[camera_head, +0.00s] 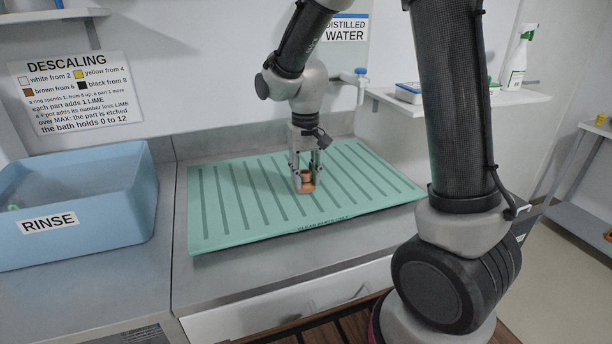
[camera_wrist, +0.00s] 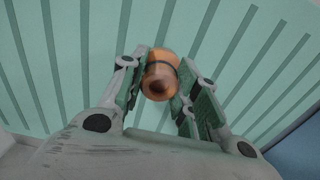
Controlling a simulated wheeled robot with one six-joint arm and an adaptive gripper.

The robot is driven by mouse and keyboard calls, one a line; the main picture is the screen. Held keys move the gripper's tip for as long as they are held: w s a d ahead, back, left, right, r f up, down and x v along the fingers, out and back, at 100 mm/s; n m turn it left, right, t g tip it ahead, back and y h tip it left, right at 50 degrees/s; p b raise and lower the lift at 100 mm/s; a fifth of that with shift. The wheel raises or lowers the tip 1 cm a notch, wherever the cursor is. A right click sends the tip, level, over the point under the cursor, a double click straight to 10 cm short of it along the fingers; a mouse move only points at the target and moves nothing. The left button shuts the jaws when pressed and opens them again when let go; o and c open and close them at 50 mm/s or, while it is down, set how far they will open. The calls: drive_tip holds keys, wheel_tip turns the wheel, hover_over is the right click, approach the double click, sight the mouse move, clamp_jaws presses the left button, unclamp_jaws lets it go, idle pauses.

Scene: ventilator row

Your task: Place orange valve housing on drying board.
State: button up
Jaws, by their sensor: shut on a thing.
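The orange valve housing (camera_head: 306,182) is a small cylinder with a dark band and a dark opening at its end. It sits between the fingers of my gripper (camera_head: 304,170), which is shut on it. In the wrist view the housing (camera_wrist: 159,76) is held between the two fingertips of my gripper (camera_wrist: 162,82). The drying board (camera_head: 232,222) is a light green ribbed mat on the counter. The housing is over the middle of the board, at or very near its surface; I cannot tell whether it touches.
A blue RINSE tub (camera_head: 100,205) stands on the counter to the left. A DESCALING sign (camera_head: 75,92) hangs on the wall behind. A shelf at the right holds a spray bottle (camera_head: 518,62). The rest of the board is bare.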

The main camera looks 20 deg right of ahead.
sight(305, 173)
drive_tip(key=shift+f, duration=0.25)
drive_tip(key=shift+f, duration=0.15)
drive_tip(key=o, duration=1)
drive_tip(key=shift+a, duration=0.1)
wheel_tip(305, 173, up, 11)
drive_tip(key=s+d+r+t, duration=0.1)
drive_tip(key=s+d, duration=0.3)
drive_tip(key=s, duration=0.3)
drive_tip(key=s+d+r+t, duration=0.2)
drive_tip(key=s+d, duration=0.2)
drive_tip(key=s, duration=0.3)
drive_tip(key=s+d+r+t, duration=0.1)
drive_tip(key=s+d, duration=0.3)
drive_tip(key=s, duration=0.4)
drive_tip(key=shift+s+d+r, duration=0.1)
drive_tip(key=shift+d+r, duration=0.05)
drive_tip(key=shift+r, duration=0.6)
